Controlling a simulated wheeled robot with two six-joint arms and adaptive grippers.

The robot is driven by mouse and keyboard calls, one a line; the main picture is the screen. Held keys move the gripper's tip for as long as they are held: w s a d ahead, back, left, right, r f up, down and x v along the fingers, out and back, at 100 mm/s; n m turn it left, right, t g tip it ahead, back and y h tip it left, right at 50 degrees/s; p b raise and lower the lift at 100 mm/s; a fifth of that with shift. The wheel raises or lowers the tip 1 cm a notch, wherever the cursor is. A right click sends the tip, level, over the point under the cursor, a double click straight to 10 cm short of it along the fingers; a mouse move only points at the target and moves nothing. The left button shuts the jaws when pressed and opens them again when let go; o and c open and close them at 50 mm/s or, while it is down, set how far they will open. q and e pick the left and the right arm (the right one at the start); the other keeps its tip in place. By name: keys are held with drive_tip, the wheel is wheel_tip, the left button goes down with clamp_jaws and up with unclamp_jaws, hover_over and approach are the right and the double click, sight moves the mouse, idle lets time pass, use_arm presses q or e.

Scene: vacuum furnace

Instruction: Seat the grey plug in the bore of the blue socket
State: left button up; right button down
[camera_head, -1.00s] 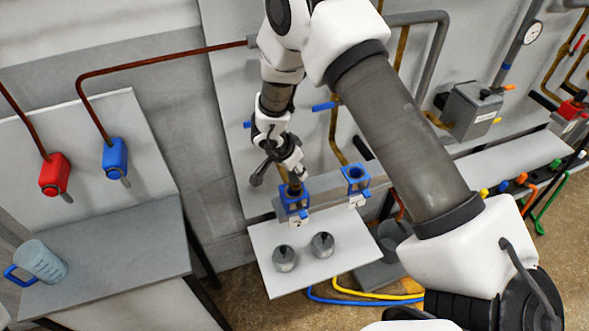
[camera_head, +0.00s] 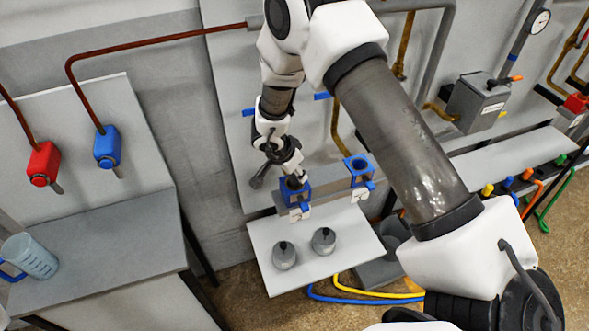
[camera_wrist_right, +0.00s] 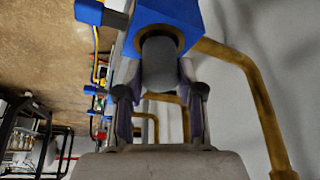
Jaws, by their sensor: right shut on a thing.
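The grey plug (camera_wrist_right: 158,66) is between the two fingers of my right gripper (camera_wrist_right: 160,100), which is shut on it. The right gripper (camera_head: 293,176) also shows in the head view, just above the left one of two blue sockets (camera_head: 297,193). In the right wrist view this blue socket (camera_wrist_right: 180,12) has a brass-coloured ring around its bore. The plug's far end is at the ring and lines up roughly with the bore; how deep it sits is hidden. My left gripper is not in view.
A second blue socket (camera_head: 358,168) stands to the right. Two grey round pieces with dark knobs (camera_head: 284,256) (camera_head: 324,240) sit on the white shelf (camera_head: 262,235) below. Pipes run along the wall behind.

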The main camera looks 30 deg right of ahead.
drive_tip(key=shift+s+f, duration=0.1)
drive_tip(key=shift+f, duration=0.1)
drive_tip(key=c, duration=0.9)
unclamp_jaws()
drive_tip(key=shift+c, duration=0.2)
drive_tip(key=o, duration=0.3)
drive_tip(key=shift+f, duration=0.1)
drive_tip(key=shift+d, duration=0.1)
drive_tip(key=w+v, duration=0.1)
drive_tip(key=v, duration=1.1)
drive_tip(key=shift+s, duration=0.3)
drive_tip(key=shift+f, duration=0.1)
